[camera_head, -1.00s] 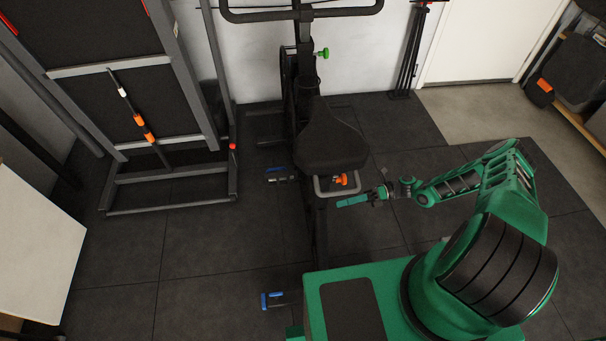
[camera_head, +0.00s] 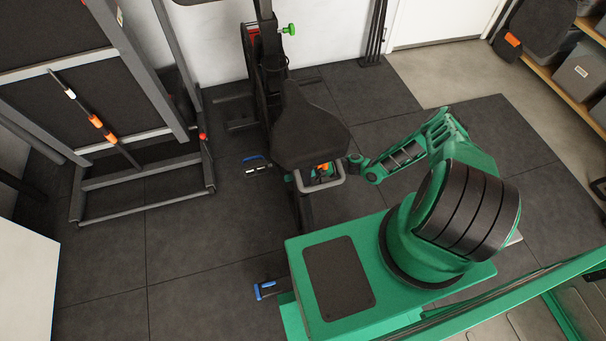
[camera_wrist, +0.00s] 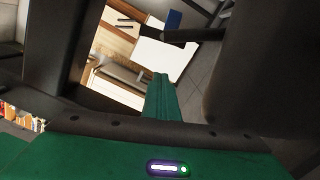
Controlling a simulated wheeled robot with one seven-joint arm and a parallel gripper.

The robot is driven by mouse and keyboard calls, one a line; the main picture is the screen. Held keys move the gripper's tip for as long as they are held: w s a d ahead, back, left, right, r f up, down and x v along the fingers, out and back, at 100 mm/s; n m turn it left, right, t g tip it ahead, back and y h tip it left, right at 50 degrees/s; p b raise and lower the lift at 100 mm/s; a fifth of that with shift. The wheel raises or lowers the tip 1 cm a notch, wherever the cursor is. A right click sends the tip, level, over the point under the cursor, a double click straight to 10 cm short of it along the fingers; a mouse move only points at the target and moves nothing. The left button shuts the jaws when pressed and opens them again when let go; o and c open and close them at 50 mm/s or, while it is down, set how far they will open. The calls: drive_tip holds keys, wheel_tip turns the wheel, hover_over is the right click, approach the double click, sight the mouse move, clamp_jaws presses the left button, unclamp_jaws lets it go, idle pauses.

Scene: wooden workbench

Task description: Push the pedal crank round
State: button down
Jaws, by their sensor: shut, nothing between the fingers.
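The exercise bike stands in the middle of the head view, its black saddle (camera_head: 303,130) seen from above. A black part with a blue top (camera_head: 256,166), which looks like a pedal, shows left of the saddle. The crank arm itself is hidden in shadow under the saddle. My arm reaches in from the right, and my gripper is under the saddle, mostly hidden. Green bits of it show through the grey loop (camera_head: 330,187) behind the saddle. In the wrist view my gripper (camera_wrist: 162,80) is shut and empty, between dark bike parts. I cannot tell whether it touches the crank.
Dark frame parts crowd both sides of the wrist view. A folded treadmill-like frame (camera_head: 205,150) stands at the left. A white-topped table (camera_head: 22,285) is at the lower left.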

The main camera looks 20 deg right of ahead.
drive_tip(key=shift+a, duration=0.95)
drive_tip(key=w, duration=0.1)
drive_tip(key=w+r, duration=0.1)
drive_tip(key=w+a, duration=0.1)
drive_tip(key=shift+w+r, duration=0.2)
drive_tip(key=shift+w, duration=0.2)
drive_tip(key=w+r, duration=0.2)
drive_tip(key=w, duration=0.1)
drive_tip(key=shift+s+d, duration=0.1)
